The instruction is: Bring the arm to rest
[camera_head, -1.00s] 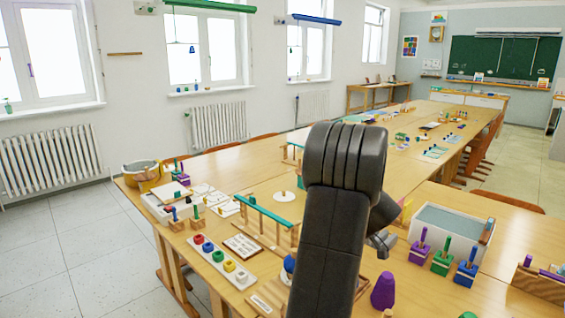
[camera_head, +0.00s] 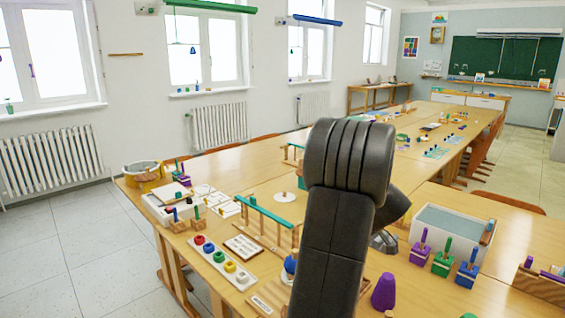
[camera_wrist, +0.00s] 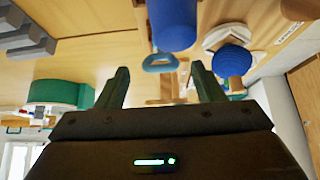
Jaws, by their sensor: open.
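My gripper (camera_wrist: 160,88) shows in the wrist view with its two green fingers spread apart and nothing between them. In the head view my dark arm stands in the middle of the picture, over the near part of the table (camera_head: 260,195). It hides most of the gripper there. In the wrist view, which looks tilted, a blue cylinder (camera_wrist: 173,22) and a light-blue ring (camera_wrist: 160,63) lie beyond the fingertips. A blue ball-like piece (camera_wrist: 231,61) is to the right of the fingers.
On the table's left stand a board of coloured knobs (camera_head: 222,263) and a green-topped wooden frame (camera_head: 266,213). On the right are a grey-lined tray (camera_head: 450,222), a purple cone (camera_head: 384,291) and several peg blocks (camera_head: 443,258). Floor at left is clear.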

